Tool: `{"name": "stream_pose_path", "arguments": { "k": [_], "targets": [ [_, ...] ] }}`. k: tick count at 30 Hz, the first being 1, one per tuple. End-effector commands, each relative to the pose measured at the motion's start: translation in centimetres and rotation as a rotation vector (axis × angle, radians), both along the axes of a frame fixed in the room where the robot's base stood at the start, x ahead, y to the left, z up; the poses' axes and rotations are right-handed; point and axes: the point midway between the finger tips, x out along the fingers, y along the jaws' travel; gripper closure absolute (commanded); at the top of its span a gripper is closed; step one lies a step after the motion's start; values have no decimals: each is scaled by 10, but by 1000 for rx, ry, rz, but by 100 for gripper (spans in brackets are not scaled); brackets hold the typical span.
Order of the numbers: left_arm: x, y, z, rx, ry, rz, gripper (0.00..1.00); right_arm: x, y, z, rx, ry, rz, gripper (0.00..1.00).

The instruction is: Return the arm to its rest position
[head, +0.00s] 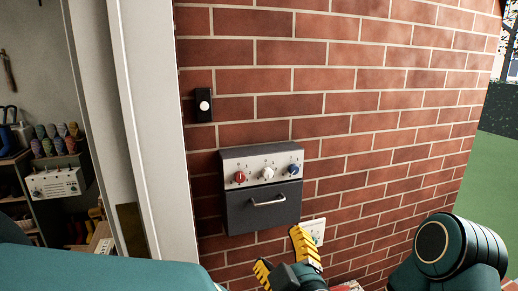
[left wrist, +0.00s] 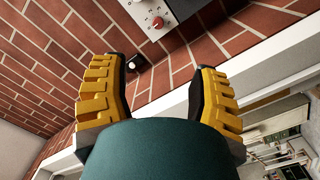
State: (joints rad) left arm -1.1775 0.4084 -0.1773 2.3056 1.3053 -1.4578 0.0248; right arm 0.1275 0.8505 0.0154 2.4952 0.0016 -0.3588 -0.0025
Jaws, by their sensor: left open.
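My left gripper (head: 280,249) has yellow ridged fingers and shows at the bottom middle of the head view, in front of the brick wall and below the control box. Its fingers are spread with nothing between their tips. In the left wrist view my left gripper (left wrist: 158,66) also shows open, and a teal rounded surface covers the bottom middle. My left arm (head: 90,270) fills the lower left of the head view. My right arm (head: 447,246) shows at the lower right; its gripper is not in view.
A control box (head: 262,208) with red, white and blue knobs and a handle is on the brick wall (head: 400,80). A black doorbell (head: 203,105) is above left, a white socket plate (head: 316,231) below right. A white door frame (head: 155,120) borders shelves at the left.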

Motion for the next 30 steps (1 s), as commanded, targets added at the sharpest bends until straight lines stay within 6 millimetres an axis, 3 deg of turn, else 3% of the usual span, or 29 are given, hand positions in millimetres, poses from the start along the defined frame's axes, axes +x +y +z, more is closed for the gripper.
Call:
{"name": "stream_pose_path", "arguments": {
  "k": [8, 11, 16, 20, 23, 27, 30],
  "targets": [
    [53, 14, -70, 110, 150, -116, 39, 1, 0, 0, 0, -1, 1, 100],
    [70, 24, -109, 153, 243, -178, 39, 0, 0, 0, 0, -1, 1, 100],
    [86, 52, -198, 215, 468, -317, 39, 1, 0, 0, 0, -1, 0, 100],
    [77, 76, -267, 231, 662, -434, 39, 1, 0, 0, 0, -1, 0, 100],
    [58, 94, -316, 224, 809, -527, 39, 1, 0, 0, 0, -1, 0, 100],
    [19, 116, -371, 187, 997, -655, 39, 1, 0, 0, 0, -1, 0, 100],
    [-13, 128, -401, 149, 1115, -747, 39, 1, 0, 0, 0, -1, 0, 100]
  ]
}}
